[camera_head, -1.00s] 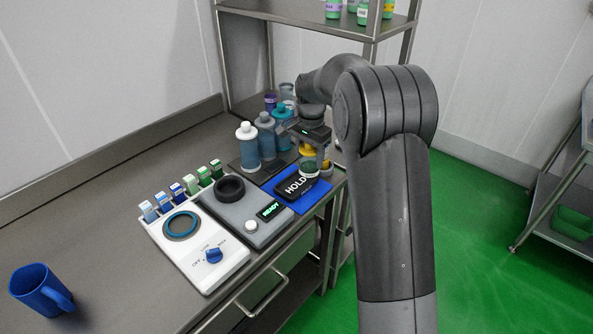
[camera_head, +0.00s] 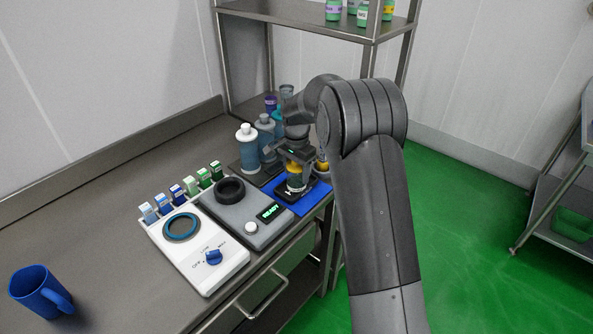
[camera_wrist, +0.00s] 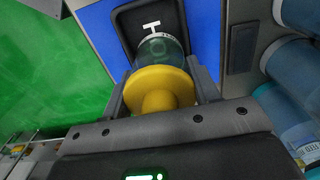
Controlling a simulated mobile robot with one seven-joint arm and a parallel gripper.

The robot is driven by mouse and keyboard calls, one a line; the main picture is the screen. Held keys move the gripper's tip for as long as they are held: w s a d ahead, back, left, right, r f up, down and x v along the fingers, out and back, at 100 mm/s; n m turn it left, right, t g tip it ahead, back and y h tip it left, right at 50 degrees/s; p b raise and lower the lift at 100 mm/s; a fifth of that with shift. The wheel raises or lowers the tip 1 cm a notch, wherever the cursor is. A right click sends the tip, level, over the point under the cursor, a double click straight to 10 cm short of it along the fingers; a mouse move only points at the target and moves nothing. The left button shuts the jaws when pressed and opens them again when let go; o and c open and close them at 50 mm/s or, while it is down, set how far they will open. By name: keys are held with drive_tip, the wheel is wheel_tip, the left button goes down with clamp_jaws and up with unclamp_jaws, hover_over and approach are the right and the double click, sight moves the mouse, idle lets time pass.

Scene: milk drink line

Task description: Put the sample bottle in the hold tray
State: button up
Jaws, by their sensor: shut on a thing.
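The sample bottle (camera_wrist: 160,84) has a yellow top and a clear greenish lower part. In the wrist view it is between the jaws of my gripper (camera_wrist: 166,92), which is shut on it. In the head view the bottle (camera_head: 295,178) is held over the hold tray (camera_head: 313,191), a black tray on a blue mat. In the wrist view the tray (camera_wrist: 128,22) lies behind the bottle, its lettering mostly covered. I cannot tell whether the bottle's base touches the tray.
A grey device with a READY display (camera_head: 270,212) and a white dial unit (camera_head: 208,262) sit nearer. A blue mug (camera_head: 40,291) stands far left on open counter.

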drive_tip(key=o, duration=1)
wheel_tip(320, 180, up, 12)
drive_tip(key=shift+r, duration=0.1)
drive_tip(key=shift+s+d+r, duration=0.1)
drive_tip(key=shift+s+r, duration=0.1)
drive_tip(key=shift+r, duration=0.1)
drive_tip(key=s+d+r+n+t, duration=0.1)
drive_tip(key=s+d+r+n, duration=0.15)
drive_tip(key=s+r, duration=0.45)
drive_tip(key=s+d+r+n+t, duration=0.2)
drive_tip(key=s+d+r, duration=0.15)
drive_tip(key=s, duration=0.75)
drive_tip(key=s+d+f+n+t, duration=0.1)
drive_tip(key=s, duration=0.6)
drive_tip(key=s+d+f+n, duration=0.1)
drive_tip(key=s+n, duration=0.1)
drive_tip(key=s, duration=0.5)
drive_tip(key=s+d+f+n+t, duration=0.1)
drive_tip(key=s+f, duration=0.1)
drive_tip(key=s, duration=0.4)
drive_tip(key=shift+s+n+t, duration=0.25)
drive_tip(key=shift+s+t, duration=0.05)
drive_tip(key=shift+s, duration=0.1)
